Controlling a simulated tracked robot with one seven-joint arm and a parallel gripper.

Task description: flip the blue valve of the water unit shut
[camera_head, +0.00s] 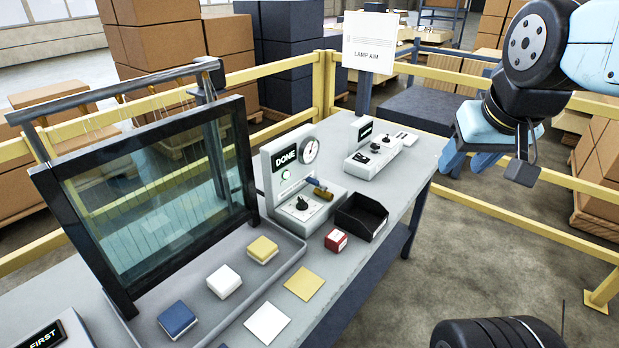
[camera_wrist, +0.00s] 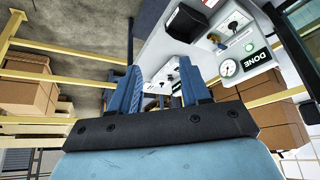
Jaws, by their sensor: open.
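The water unit (camera_head: 283,161) is a grey box on the bench with a round gauge, a DONE plate and a green light. Its small blue valve lever (camera_head: 313,182) sits by a brass fitting (camera_head: 323,193) at the unit's right side. The lever's exact angle is too small to tell. The unit also shows at the upper right of the wrist view (camera_wrist: 240,72). My gripper (camera_head: 468,165) is open and empty, in the air right of the bench, well apart from the valve. Its two blue fingers (camera_wrist: 160,66) stand apart in the wrist view.
A black bin (camera_head: 347,222) and a red box (camera_head: 336,241) stand near the water unit. A second grey unit (camera_head: 368,163) stands behind, near a LAMP AIM sign (camera_head: 369,42). A framed glass pane (camera_head: 160,190) rises at left. Yellow rails (camera_head: 519,182) border the area.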

